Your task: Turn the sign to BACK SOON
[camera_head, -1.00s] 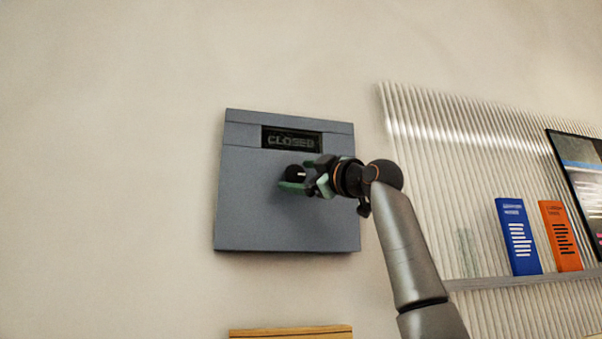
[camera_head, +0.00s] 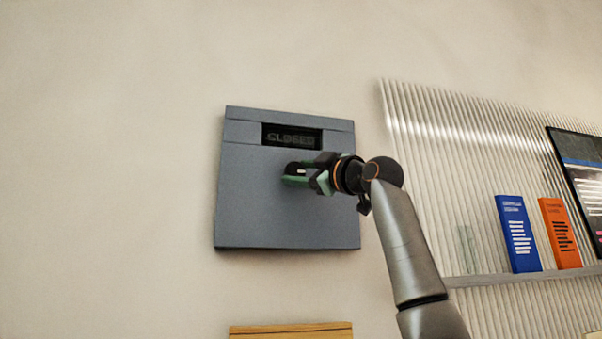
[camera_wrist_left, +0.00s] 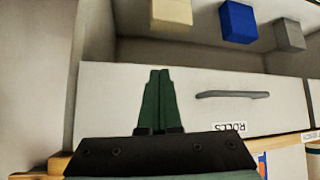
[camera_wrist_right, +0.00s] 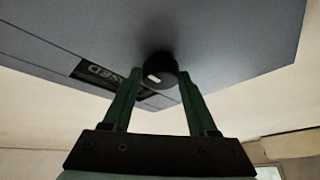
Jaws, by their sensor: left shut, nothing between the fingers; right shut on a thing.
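The grey sign box (camera_head: 280,220) hangs on the wall in the head view. Its dark window (camera_head: 291,137) near the top reads CLOSED. A round black knob (camera_wrist_right: 160,70) with a pale mark sticks out of the panel in the right wrist view. My right gripper (camera_head: 290,175) is at the box's front, its green fingers on either side of the knob and shut on it. In the head view the knob is mostly hidden by the fingers. My left gripper (camera_wrist_left: 159,72) is shut and empty, in front of a white drawer front, away from the sign.
A ribbed panel with a shelf (camera_head: 520,279) stands right of the sign, holding a blue book (camera_head: 518,235) and an orange book (camera_head: 560,233). A dark screen (camera_head: 582,180) is at the far right. Near the left gripper are a drawer handle (camera_wrist_left: 232,94) and coloured blocks (camera_wrist_left: 238,22).

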